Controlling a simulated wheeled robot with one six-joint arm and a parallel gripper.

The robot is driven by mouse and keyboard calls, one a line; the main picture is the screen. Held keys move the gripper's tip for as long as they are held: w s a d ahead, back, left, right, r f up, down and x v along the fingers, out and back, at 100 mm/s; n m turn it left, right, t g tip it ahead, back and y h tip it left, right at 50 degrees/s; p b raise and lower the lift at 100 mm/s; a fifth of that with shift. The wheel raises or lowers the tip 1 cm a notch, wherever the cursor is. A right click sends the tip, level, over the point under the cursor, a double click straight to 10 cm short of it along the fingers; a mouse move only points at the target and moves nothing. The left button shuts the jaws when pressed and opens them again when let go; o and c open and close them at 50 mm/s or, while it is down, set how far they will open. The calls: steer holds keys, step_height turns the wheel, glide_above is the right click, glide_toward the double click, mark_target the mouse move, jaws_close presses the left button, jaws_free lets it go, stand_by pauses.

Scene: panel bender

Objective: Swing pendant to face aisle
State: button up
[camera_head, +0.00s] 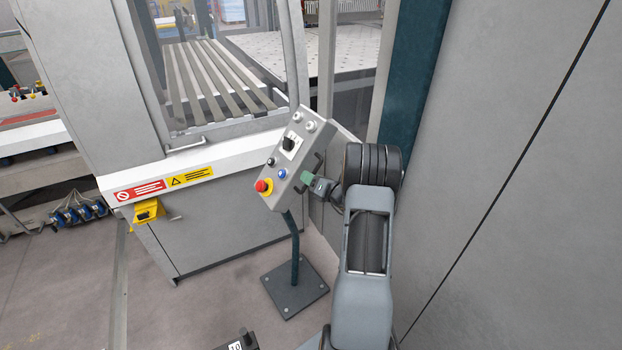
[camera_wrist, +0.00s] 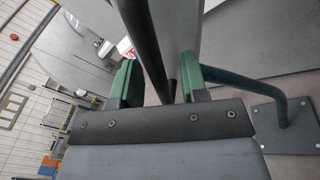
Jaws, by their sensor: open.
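The pendant (camera_head: 297,150) is a grey, tilted box with white, black and blue buttons, a dial and a red emergency stop on yellow. It sits on a dark bent post (camera_head: 294,240) with a square floor plate. A dark handle (camera_head: 319,160) runs along its right side. My gripper (camera_head: 306,178) is at this side, its green fingertip near the handle. In the wrist view, my gripper (camera_wrist: 160,85) has two green fingers apart, with the dark handle bar (camera_wrist: 148,45) crossing between them. Contact with the bar cannot be told. The pendant's grey box (camera_wrist: 183,22) shows beyond.
A grey machine cabinet (camera_head: 210,225) with a warning-labelled ledge and a yellow foot-switch-like box (camera_head: 149,212) stands left of the pendant. A large grey panel (camera_head: 520,200) closes off the right side, near my arm. Open floor (camera_head: 225,295) lies in front of the cabinet.

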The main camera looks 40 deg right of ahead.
jaws_close()
stand_by(0.5)
